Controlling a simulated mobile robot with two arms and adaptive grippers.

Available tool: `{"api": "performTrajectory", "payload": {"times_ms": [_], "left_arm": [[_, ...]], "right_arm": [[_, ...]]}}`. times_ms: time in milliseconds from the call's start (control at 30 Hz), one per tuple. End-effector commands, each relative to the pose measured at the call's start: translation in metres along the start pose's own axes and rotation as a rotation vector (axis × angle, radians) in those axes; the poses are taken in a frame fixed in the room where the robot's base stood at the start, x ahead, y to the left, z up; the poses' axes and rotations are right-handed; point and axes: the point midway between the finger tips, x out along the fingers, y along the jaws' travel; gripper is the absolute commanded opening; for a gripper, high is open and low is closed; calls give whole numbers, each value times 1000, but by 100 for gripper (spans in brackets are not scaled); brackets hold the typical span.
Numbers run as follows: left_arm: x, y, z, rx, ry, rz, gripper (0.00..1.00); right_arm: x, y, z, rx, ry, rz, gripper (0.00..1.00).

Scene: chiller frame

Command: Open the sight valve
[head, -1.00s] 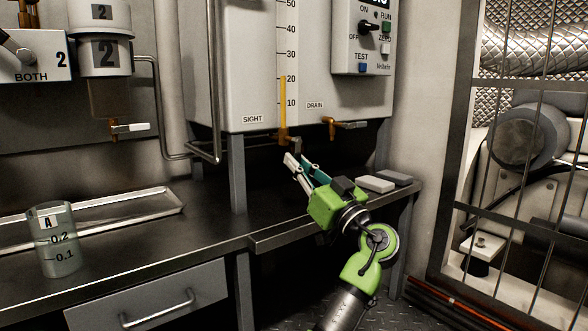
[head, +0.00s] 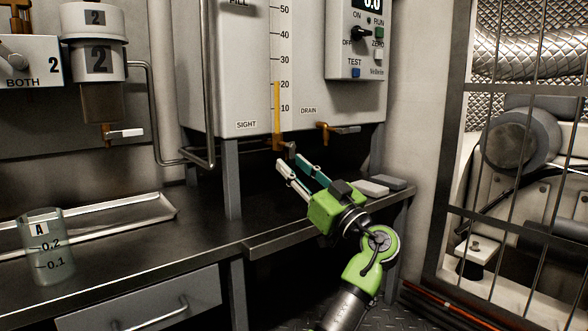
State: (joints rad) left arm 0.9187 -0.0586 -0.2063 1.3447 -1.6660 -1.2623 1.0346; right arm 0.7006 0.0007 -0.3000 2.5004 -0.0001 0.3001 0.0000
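The sight valve (head: 279,142) is a small brass fitting under the white tank, below the amber-filled gauge and right of the SIGHT label. Its short dark handle (head: 290,149) sticks out to the right and toward me. A small gap seems to separate the fingertips from the handle, but I cannot tell the depth.
The brass drain valve (head: 325,132) with a grey lever is to the right of the sight valve. Grey blocks (head: 372,188) lie on the dark bench right of my gripper. A beaker marked A (head: 47,250) and a metal tray (head: 120,212) are at left.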

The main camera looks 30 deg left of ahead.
Motion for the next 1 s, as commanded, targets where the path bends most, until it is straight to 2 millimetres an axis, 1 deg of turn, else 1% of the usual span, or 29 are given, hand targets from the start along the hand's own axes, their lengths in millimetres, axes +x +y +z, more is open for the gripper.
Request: {"api": "performTrajectory", "payload": {"times_ms": [167,267,367,600,700,833,1000], "left_arm": [[-1,-1,0,1,0,-3,28],[-7,0,1,2,-1,-1,28],[-22,0,2,2,-2,0,28],[-74,1,1,1,-2,3,28],[-92,1,1,0,-1,2,28],[-110,1,1,0,-1,2,28],[-120,1,0,0,-1,0,28]], "right_arm": [[-1,1,2,0,-5,4,40],[-1,1,2,0,-4,4,40],[-1,1,1,0,-3,3,40],[0,0,0,0,-1,1,40],[0,0,0,0,-1,1,40],[0,0,0,0,-1,1,40],[0,0,0,0,-1,1,40]]}}
